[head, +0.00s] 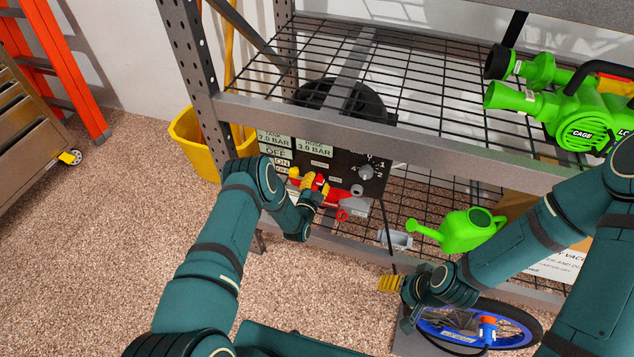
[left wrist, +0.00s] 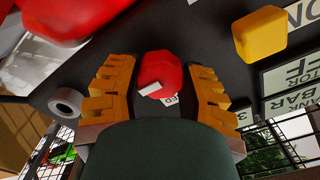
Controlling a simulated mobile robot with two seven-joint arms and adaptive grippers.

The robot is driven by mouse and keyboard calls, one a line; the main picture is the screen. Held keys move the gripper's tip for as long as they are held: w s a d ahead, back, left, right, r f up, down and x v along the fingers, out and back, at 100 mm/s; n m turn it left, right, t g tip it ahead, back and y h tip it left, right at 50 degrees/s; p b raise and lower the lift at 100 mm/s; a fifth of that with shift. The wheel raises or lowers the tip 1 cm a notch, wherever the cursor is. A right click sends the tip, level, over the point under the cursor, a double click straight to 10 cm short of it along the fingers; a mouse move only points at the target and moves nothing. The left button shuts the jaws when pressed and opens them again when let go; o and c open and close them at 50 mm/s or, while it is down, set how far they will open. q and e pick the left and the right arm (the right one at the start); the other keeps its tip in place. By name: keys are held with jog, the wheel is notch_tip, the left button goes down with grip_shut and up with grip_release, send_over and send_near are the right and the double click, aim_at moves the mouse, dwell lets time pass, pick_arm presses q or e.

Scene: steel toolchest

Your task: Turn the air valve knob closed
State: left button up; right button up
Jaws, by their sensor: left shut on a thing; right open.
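My left gripper (head: 312,187) is at the panel's lower front. In the left wrist view a red knob (left wrist: 158,75) with a white pointer mark sits between the yellow fingers of my left gripper (left wrist: 160,90), which is shut on it. A small label beside the knob is partly hidden. My right gripper (head: 391,284) is open and empty, low in front of the rack, away from the panel.
Red parts (head: 335,196) lie just right of my left gripper. A green watering can (head: 465,229) and a blue-rimmed wheel (head: 470,325) are near my right arm.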

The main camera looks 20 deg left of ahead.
pick_arm(q)
jog(key=shift+w+d+r+n, duration=0.1)
jog(key=shift+n, duration=0.3)
jog(key=n, duration=0.7)
jog(key=shift+r+n, duration=0.1)
jog(key=shift+n, duration=0.2)
jog(key=n, duration=0.4)
jog(key=shift+a, duration=0.2)
jog(key=shift+n, duration=1.8)
jog(key=shift+w+a+n, duration=0.1)
jog(key=shift+a+n, duration=0.05)
jog(key=shift+n, duration=0.45)
jog(key=o, duration=1.2)
